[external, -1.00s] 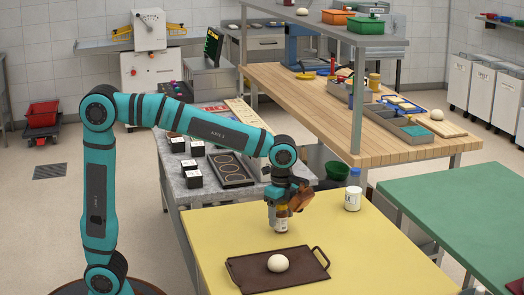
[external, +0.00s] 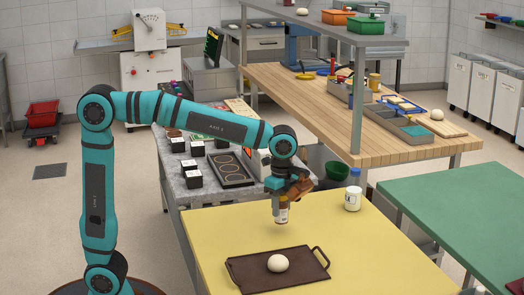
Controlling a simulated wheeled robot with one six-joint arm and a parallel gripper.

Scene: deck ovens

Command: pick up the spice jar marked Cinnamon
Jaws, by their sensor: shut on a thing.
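My gripper (external: 281,197) is shut on a small spice jar (external: 281,214) with a pale label and brown contents. The jar hangs upright, a little above the yellow table (external: 225,228). The label is too small to read, so I cannot tell whether it says Cinnamon. The jar's top is hidden by the gripper.
A dark brown tray (external: 240,273) with a white dough ball (external: 278,263) lies in front of the jar. A white bottle with a blue cap (external: 353,190) stands to the right. The table between them is clear. A grey counter (external: 215,196) with black boxes adjoins behind left.

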